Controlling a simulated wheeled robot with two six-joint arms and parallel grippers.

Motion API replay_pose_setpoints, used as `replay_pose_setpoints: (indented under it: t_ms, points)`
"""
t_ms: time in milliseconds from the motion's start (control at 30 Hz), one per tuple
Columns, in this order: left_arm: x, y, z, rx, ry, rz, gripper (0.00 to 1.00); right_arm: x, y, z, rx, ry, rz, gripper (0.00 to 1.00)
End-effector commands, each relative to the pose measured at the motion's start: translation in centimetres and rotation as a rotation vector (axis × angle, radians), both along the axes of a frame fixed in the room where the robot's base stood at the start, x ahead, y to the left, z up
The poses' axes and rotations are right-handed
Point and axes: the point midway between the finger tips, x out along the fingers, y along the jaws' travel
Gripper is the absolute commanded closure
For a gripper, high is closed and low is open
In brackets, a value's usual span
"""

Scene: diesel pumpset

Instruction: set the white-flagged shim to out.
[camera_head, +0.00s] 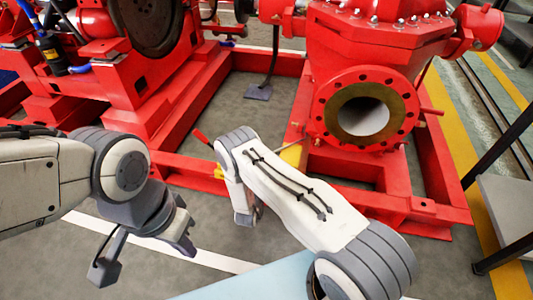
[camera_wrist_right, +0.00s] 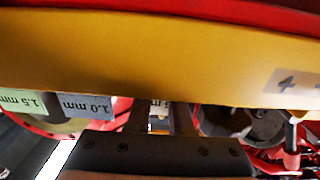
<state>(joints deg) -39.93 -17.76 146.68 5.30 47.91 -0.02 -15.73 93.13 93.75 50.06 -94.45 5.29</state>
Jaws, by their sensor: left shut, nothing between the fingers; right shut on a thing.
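My right gripper (camera_wrist_right: 157,118) is shut in the right wrist view, on a small thing with a pale tag (camera_wrist_right: 160,104). I take it for the white-flagged shim; most of it is hidden by the fingers and a yellow bar. Beside it on the left are a blue-grey tag (camera_wrist_right: 86,105) reading 1.0 mm and a greenish tag (camera_wrist_right: 20,102) reading 1.5 mm. Both read upside down. In the head view the right arm hides these tags and the right fingertips. My left gripper (camera_head: 146,252) is empty over the floor at the lower left, away from the shims.
A broad yellow bar (camera_wrist_right: 140,55) with a numbered label crosses close above the right gripper. In the head view, a red pump (camera_head: 370,50) with a round flange (camera_head: 325,104) stands just beyond the right arm, on a red base frame (camera_head: 180,172). Grey floor is clear at the lower left.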

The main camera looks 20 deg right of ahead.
Motion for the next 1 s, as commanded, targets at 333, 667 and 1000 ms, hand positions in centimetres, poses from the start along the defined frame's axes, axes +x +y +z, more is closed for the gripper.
replay_pose_setpoints:
  t_ms: [333,667,1000]
  points:
    - [0.0,0.0,0.3,0.000,0.000,0.000,1.00,-0.7,0.5,-0.1,0.001,0.003,0.004,0.69]
    - [0.0,0.0,0.4,0.000,0.000,0.000,1.00,-0.7,0.4,0.0,0.001,0.001,0.002,0.50]
    - [0.0,0.0,2.8,0.000,0.000,0.000,1.00,-4.2,3.0,0.3,-0.001,0.006,0.009,0.50]
